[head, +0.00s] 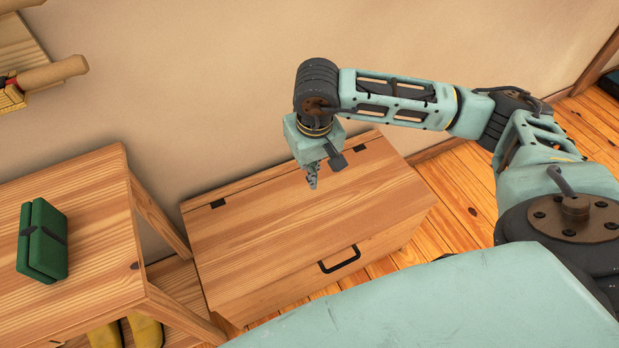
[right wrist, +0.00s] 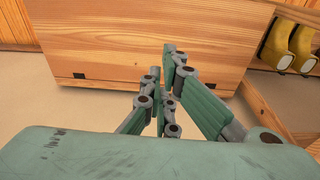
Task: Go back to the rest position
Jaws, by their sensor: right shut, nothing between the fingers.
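My right arm reaches in from the right in the head view. Its gripper (head: 312,178) points down above the lid of a wooden chest (head: 260,234). The fingers are shut with nothing between them. In the right wrist view the shut gripper (right wrist: 172,62) shows against the wooden chest (right wrist: 90,45). I cannot tell from the picture how far the fingertips are from the lid. The chest's lid is closed. My left gripper is not in view.
A wooden bench (head: 100,225) with a green bundle (head: 43,240) on it stands left of the chest. Yellow boots (head: 145,330) sit under it. A wall shelf (head: 22,50) is at the upper left. Plank floor (head: 455,195) is clear right of the chest.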

